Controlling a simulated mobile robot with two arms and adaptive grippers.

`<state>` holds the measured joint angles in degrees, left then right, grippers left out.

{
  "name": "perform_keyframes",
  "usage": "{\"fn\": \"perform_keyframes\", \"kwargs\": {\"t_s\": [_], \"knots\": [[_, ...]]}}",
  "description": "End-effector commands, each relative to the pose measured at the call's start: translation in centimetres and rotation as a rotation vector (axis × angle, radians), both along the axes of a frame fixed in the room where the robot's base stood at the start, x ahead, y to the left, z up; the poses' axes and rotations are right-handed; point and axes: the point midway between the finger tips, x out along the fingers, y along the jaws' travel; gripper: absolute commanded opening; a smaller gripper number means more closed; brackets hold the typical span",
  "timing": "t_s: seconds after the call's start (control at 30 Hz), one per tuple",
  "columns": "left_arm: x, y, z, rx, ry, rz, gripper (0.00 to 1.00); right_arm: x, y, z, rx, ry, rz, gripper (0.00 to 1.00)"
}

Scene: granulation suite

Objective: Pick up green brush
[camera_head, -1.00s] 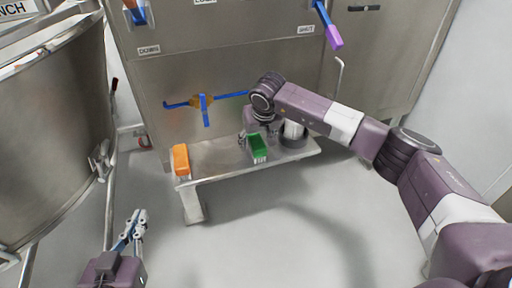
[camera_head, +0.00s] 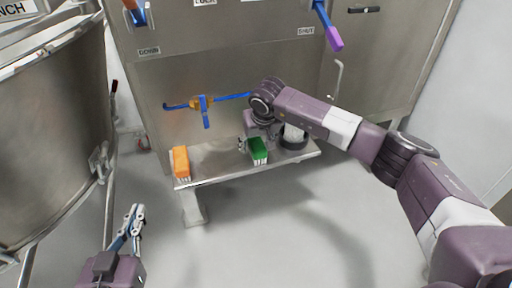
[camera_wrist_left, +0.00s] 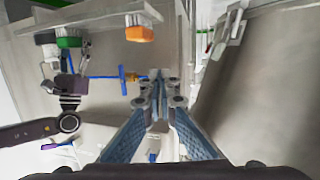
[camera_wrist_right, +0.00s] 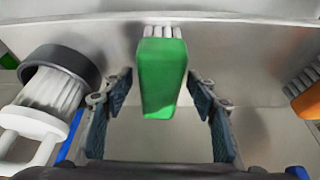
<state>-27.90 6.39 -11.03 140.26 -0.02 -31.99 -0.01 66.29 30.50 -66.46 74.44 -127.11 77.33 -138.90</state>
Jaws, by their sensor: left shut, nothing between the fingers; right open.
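The green brush (camera_head: 258,149) stands on a steel shelf (camera_head: 219,170), its pale bristles facing down. In the right wrist view the green brush (camera_wrist_right: 162,78) shows between the two spread fingers of my right gripper (camera_wrist_right: 156,88), with gaps on both sides. In the head view my right gripper is at the brush and mostly hidden by its own arm. My left gripper (camera_head: 133,213) is shut and empty, low at the left and well away from the shelf. Its closed fingers also fill the middle of the left wrist view (camera_wrist_left: 158,92).
An orange brush (camera_head: 180,162) stands at the shelf's left end. A round white brush with a dark collar (camera_head: 293,138) is right of the green one. A blue-handled valve (camera_head: 204,107) sits on the steel wall behind. A large steel vessel (camera_head: 45,140) is at left.

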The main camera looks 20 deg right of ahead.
Motion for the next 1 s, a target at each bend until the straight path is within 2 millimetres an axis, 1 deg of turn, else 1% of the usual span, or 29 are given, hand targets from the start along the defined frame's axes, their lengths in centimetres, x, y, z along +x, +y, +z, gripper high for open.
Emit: {"fn": "perform_keyframes", "kwargs": {"t_s": [0.6,1.0], "knots": [[0.2,-0.3,1.0,-0.013,-0.045,-0.006,0.0,0.0,0.0,-0.3,-0.001,0.0,-0.001,0.53],[0.3,-0.4,1.2,-0.015,-0.052,-0.006,0.0,0.0,0.0,-0.3,-0.001,0.0,0.0,0.53]]}}
